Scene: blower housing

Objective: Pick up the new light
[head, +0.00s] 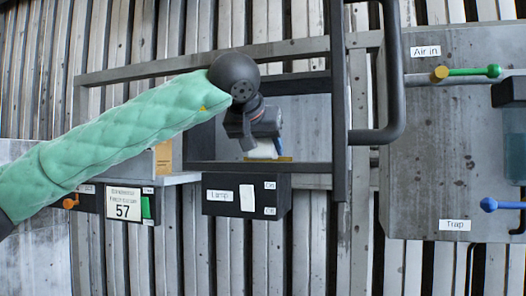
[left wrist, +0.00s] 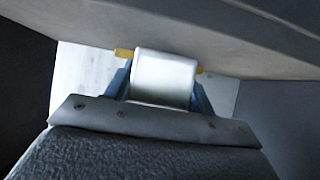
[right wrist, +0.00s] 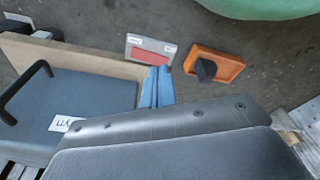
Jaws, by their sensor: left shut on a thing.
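The new light, a white cylinder (left wrist: 165,78) with yellow showing at both sides, sits between the blue fingers of my left gripper (left wrist: 160,88) in the left wrist view. In the head view the light (head: 262,149) shows as a pale piece below my left gripper (head: 262,140), inside the dark-framed bay above the box labelled Lamp (head: 232,195). A yellow strip shows at its lower end. The left gripper is shut on it. My right gripper (right wrist: 157,88) shows in the right wrist view with its blue fingers together and nothing between them.
Dark frame bars (head: 338,100) and a thick bent pipe (head: 398,80) stand right of my left gripper. A panel (head: 420,160) carries Air in and Trap valves. The right wrist view shows an orange tray (right wrist: 228,66), a grey-and-red plate (right wrist: 150,50) and a blue-grey lidded box (right wrist: 75,105).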

